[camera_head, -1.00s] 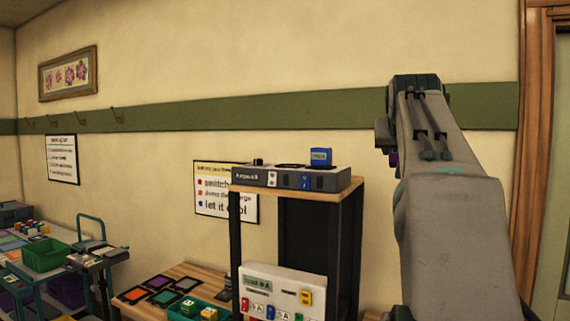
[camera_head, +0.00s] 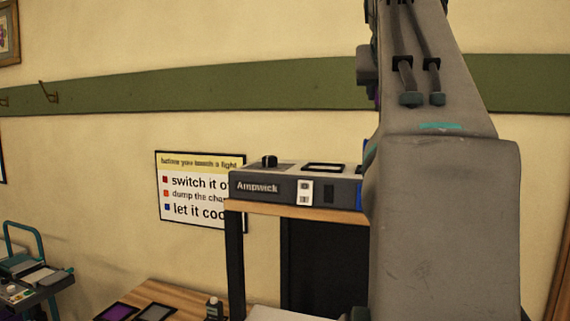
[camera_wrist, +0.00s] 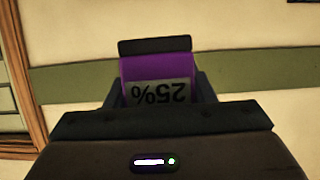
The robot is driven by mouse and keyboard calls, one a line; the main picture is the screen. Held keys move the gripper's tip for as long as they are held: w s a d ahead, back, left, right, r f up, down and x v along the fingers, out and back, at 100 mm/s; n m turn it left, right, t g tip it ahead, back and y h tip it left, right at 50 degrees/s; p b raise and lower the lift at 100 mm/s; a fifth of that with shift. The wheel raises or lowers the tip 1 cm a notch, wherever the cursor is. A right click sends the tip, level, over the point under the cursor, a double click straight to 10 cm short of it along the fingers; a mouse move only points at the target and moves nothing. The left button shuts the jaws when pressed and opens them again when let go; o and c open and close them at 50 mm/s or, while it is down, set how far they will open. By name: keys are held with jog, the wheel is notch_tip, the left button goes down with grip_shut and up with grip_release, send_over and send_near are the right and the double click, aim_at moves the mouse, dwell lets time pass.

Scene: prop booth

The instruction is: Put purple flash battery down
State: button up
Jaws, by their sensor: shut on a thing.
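The purple flash battery (camera_wrist: 157,69) shows in the wrist view between the fingers of my gripper (camera_wrist: 158,90). It has a dark end cap and a pale label reading "25%" upside down. My gripper is shut on it, with the wall behind. In the head view my arm rises past the top edge, and only a sliver of purple shows at its left side. The grey charger marked "Ampwick" (camera_head: 257,188) sits on the wooden-topped stand below and left of the arm. Its right part is hidden behind my arm.
The charger has a black knob (camera_head: 268,161), a dark square frame on top (camera_head: 325,168) and slots in front. A wall sign (camera_head: 200,188) hangs behind. A low wooden table (camera_head: 180,295) with coloured squares stands lower left, and a teal-framed cart (camera_head: 35,272) is further left.

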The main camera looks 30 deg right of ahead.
jog(key=w+a+f, duration=0.1)
jog(key=w+f, duration=0.1)
jog(key=w, duration=0.1)
jog(key=w+a+f, duration=0.2)
jog(key=w, duration=0.2)
jog(key=w+a+f, duration=0.2)
jog(key=w, duration=0.1)
jog(key=shift+w+a+f, duration=0.25)
jog(key=shift+f, duration=2.15)
jog(key=shift+f, duration=0.15)
jog(key=shift+f+b, duration=0.1)
jog(key=shift+b, duration=0.3)
jog(key=o, duration=1.2)
jog(key=shift+a+r+p, duration=0.15)
jog(key=shift+r+p, duration=0.15)
jog(key=b+v, duration=0.2)
jog(key=v, duration=0.9)
jog(key=shift+s+a, duration=0.25)
jog(key=shift+s, duration=0.05)
